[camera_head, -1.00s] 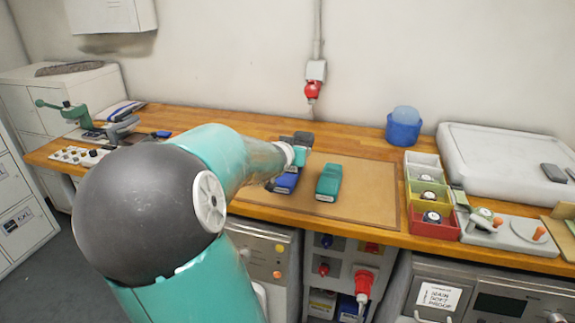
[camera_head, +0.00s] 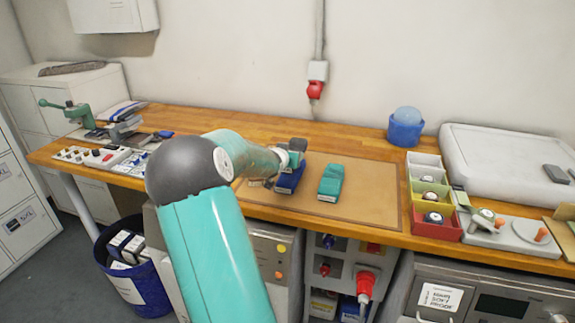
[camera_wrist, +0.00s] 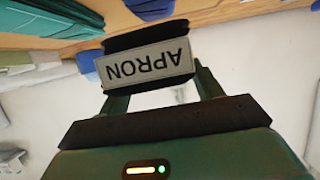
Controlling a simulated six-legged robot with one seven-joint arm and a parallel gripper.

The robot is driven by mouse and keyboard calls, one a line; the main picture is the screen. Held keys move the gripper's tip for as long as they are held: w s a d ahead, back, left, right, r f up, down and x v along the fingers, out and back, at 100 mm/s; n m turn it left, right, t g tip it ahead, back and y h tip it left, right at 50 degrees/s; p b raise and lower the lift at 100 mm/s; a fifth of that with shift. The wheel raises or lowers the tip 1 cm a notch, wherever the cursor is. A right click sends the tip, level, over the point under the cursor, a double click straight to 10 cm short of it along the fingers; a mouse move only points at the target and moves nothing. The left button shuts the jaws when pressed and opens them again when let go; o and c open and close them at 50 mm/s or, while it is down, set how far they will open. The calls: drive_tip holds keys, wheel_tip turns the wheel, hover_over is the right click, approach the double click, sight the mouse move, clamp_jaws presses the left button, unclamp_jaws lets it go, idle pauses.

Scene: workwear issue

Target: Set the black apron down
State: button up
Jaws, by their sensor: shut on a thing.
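The black apron (camera_wrist: 148,62) is a dark folded bundle with a pale label reading APRON, upside down in the wrist view. My gripper (camera_wrist: 152,70) is shut on it, with one finger at each side. In the head view the dark bundle (camera_head: 298,143) shows at the end of my arm, in front of or above the far end of a blue folded item (camera_head: 289,179). I cannot tell whether it touches anything below. A teal folded item (camera_head: 330,181) lies just to the right. Both lie on a brown mat (camera_head: 366,190) on the wooden bench.
Stacked white, yellow and red bins (camera_head: 433,222) stand right of the mat, with a grey case (camera_head: 500,155) beyond. A blue tub (camera_head: 405,130) stands at the back. The mat's right part is clear. A blue waste bin (camera_head: 137,285) is below the bench.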

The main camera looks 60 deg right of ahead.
drive_tip(key=shift+w+d+f, duration=0.2)
drive_tip(key=shift+d+f, duration=0.2)
drive_tip(key=shift+f, duration=0.05)
drive_tip(key=f, duration=0.2)
drive_tip(key=shift+w+d+f, duration=0.15)
drive_tip(key=shift+d+f, duration=0.1)
drive_tip(key=shift+f, duration=0.55)
drive_tip(key=shift+f, duration=0.1)
drive_tip(key=o, duration=1.1)
drive_tip(key=shift+a+f, duration=0.1)
